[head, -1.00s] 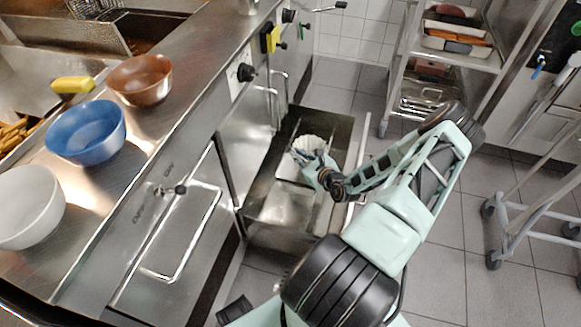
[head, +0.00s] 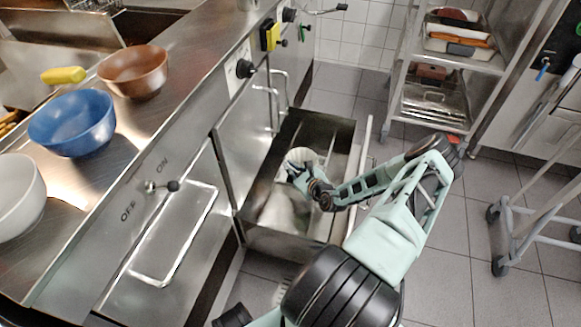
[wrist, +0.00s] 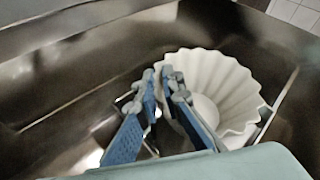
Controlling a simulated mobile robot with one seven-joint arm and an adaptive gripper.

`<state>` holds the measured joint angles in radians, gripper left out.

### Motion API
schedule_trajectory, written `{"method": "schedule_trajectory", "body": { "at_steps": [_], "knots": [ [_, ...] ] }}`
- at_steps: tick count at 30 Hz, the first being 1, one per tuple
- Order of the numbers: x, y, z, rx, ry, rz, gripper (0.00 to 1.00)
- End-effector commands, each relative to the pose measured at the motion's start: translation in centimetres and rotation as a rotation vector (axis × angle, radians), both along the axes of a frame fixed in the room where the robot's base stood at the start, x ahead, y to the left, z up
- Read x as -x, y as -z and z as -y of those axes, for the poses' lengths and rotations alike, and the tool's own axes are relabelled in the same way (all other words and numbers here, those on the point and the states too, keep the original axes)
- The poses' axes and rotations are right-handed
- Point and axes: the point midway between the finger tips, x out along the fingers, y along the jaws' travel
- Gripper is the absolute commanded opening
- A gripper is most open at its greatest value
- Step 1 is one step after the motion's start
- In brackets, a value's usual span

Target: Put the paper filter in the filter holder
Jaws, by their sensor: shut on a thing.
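The white fluted paper filter (head: 301,155) is in or just above the open metal drawer, near its cabinet side. In the wrist view the filter (wrist: 222,80) is a wide cup with its open mouth facing me. My gripper (head: 294,169) is shut on the filter's near-left wall. In the wrist view its blue fingers (wrist: 162,78) pinch the rim, one finger inside the cup and one outside. A thin metal wire piece (wrist: 130,98) shows beside and behind the fingers. I cannot tell whether it is part of the filter holder, or whether the filter rests on anything.
The drawer's wall (head: 355,150) rises close to my forearm. The counter on the left carries a blue bowl (head: 72,123), a brown bowl (head: 133,72) and a white bowl (head: 16,195). A rack with trays (head: 460,50) stands at the back right. A trolley (head: 535,200) stands on the right.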

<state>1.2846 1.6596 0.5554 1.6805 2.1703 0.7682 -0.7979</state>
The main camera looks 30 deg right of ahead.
Motion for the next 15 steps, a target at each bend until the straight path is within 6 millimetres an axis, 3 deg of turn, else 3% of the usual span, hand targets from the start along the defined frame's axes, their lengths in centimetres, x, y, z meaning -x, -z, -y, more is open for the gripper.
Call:
{"method": "schedule_trajectory", "body": {
  "at_steps": [1, 2, 6, 15],
  "knots": [
    [-0.01, 0.25, -0.04, 0.001, -0.001, 0.000, 0.00],
    [0.00, 0.17, -0.02, 0.001, -0.001, 0.000, 0.10],
    [0.02, 0.16, -0.02, 0.000, -0.001, -0.001, 0.25],
    [0.01, -0.05, 0.01, 0.000, 0.000, 0.000, 0.25]
  ]
}}
